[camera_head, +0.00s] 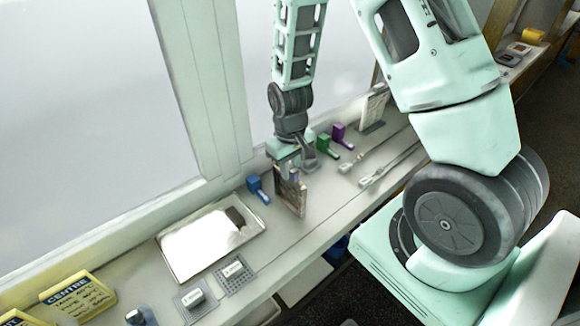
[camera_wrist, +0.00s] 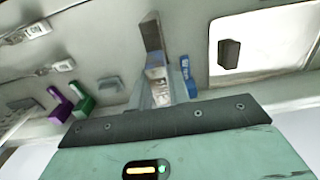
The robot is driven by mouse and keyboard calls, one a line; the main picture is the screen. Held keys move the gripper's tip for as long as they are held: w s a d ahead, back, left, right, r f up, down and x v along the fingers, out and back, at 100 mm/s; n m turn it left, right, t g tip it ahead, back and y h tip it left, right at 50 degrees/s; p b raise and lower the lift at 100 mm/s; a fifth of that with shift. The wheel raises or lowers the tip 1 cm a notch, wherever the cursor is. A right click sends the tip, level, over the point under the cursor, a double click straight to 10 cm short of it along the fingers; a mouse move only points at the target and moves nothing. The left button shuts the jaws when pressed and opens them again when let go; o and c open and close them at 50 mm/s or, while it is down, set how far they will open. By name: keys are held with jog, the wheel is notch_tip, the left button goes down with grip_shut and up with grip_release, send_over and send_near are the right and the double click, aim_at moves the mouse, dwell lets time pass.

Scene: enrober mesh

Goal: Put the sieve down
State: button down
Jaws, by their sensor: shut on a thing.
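My gripper (camera_head: 294,165) is low over the bench, to the right of the pale tray. It is shut on a thin upright brown-grey panel, which I take to be the sieve (camera_head: 291,196). The panel's lower edge is close to the bench top; I cannot tell whether it touches. In the wrist view the sieve (camera_wrist: 152,36) shows nearly edge-on, dark at its far end, between my gripper's fingers (camera_wrist: 157,88). The fingers hide part of it, and its mesh cannot be made out.
A shiny tray (camera_head: 180,262) with a dark brown block (camera_head: 236,217) lies left. A blue item (camera_head: 257,190) stands close to my gripper. Green (camera_head: 325,146) and purple (camera_head: 340,135) items stand behind right, near metal tools (camera_head: 376,178). Two small labelled mesh squares (camera_head: 234,282) (camera_head: 183,302) lie in front.

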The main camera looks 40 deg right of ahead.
jog(key=shift+f, duration=0.1)
jog(key=shift+f, duration=0.1)
jog(key=c, duration=1.3)
grip_release()
